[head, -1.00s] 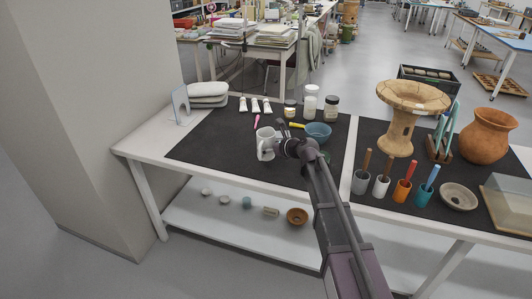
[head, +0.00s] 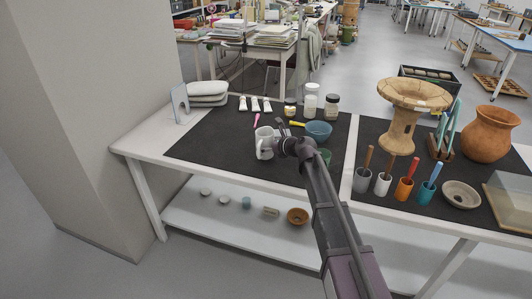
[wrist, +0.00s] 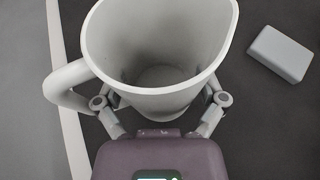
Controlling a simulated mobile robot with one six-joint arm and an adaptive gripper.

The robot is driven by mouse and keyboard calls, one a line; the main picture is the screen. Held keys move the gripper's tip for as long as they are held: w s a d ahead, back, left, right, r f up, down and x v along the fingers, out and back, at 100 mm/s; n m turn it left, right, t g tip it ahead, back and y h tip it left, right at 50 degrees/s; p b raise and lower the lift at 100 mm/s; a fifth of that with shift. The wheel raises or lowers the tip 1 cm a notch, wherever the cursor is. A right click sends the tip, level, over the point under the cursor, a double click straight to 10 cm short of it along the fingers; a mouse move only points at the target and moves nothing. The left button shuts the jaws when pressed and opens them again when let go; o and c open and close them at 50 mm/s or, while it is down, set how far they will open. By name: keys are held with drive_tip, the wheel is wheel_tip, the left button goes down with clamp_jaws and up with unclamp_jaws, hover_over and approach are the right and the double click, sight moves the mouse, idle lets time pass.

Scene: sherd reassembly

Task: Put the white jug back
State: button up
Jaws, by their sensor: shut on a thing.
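The white jug (head: 265,143) is upright at the front middle of the left dark mat in the head view. In the wrist view the jug (wrist: 160,95) is seen from above, open and empty, with its handle on the left. My gripper (head: 283,143) comes in from the right and front. Its two fingers lie on either side of the jug's lower body in the wrist view and are shut on it. The fingertips are hidden behind the jug. I cannot tell whether the jug's base touches the mat.
A grey block (wrist: 280,53) lies right of the jug in the wrist view. Jars (head: 331,106) and paint tubes (head: 254,104) stand behind. The left mat (head: 210,146) is clear left of the jug.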

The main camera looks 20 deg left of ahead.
drive_tip(key=shift+f+b, duration=0.55)
drive_tip(key=shift+f, duration=0.3)
drive_tip(key=shift+f, duration=0.15)
drive_tip(key=o, duration=1)
drive_tip(key=shift+r, duration=0.25)
drive_tip(key=p+v, duration=0.4)
drive_tip(key=v, duration=0.8)
drive_tip(key=shift+d+f+p, duration=0.1)
drive_tip(key=shift+p, duration=0.25)
